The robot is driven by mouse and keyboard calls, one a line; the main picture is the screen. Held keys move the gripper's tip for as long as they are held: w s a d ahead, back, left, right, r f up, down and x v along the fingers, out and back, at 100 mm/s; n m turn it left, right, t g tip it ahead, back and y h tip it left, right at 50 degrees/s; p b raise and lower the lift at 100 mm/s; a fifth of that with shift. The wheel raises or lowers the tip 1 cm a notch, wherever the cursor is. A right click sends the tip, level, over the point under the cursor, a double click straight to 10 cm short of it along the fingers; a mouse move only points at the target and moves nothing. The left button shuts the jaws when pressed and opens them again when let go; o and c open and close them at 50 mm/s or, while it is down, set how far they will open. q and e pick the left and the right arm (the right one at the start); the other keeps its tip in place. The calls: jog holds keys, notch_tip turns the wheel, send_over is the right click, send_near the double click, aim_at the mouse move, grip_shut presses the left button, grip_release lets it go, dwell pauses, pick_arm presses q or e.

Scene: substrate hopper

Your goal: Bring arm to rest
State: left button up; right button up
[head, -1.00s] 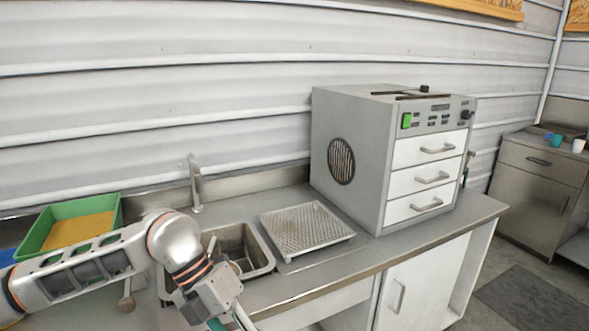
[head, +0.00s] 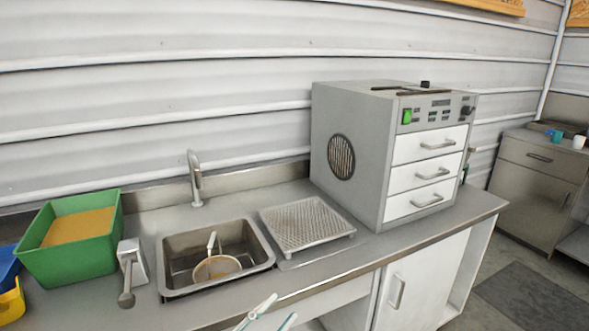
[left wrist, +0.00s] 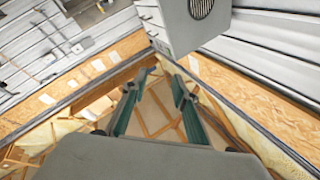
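My left gripper (head: 282,307) shows only as two slim pale-and-teal fingers at the bottom edge of the head view. They are in front of the counter's front edge, below the sink. In the left wrist view the gripper (left wrist: 159,85) has its two green fingers apart with nothing between them. The left wrist camera is turned so that walls and roof fill most of its picture. The rest of the left arm is out of the head view. My right gripper is in neither view.
On the counter (head: 340,262) are a green bin (head: 85,262) of tan material, a sink (head: 172,283) holding a round strainer (head: 217,268), a faucet (head: 195,180), a perforated tray (head: 305,225) and a grey machine (head: 350,190) with white drawers. A yellow bin (head: 12,305) is at far left.

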pick_arm(q)
jog(key=s+a+f+n+y, duration=0.2)
jog(key=a+f+n+y, duration=0.25)
jog(key=f, duration=0.35)
jog(key=s+a+f+n+y, duration=0.1)
jog(key=a+f+n+y, duration=0.3)
jog(key=f, duration=0.4)
jog(key=s+a+f+n+g+y, duration=0.2)
jog(key=s+a+f+g, duration=0.3)
jog(key=s+a+f, duration=0.3)
jog(key=s+f+y, duration=0.1)
jog(key=s+f, duration=0.2)
jog(key=f, duration=0.2)
jog(key=shift+s+f, duration=0.3)
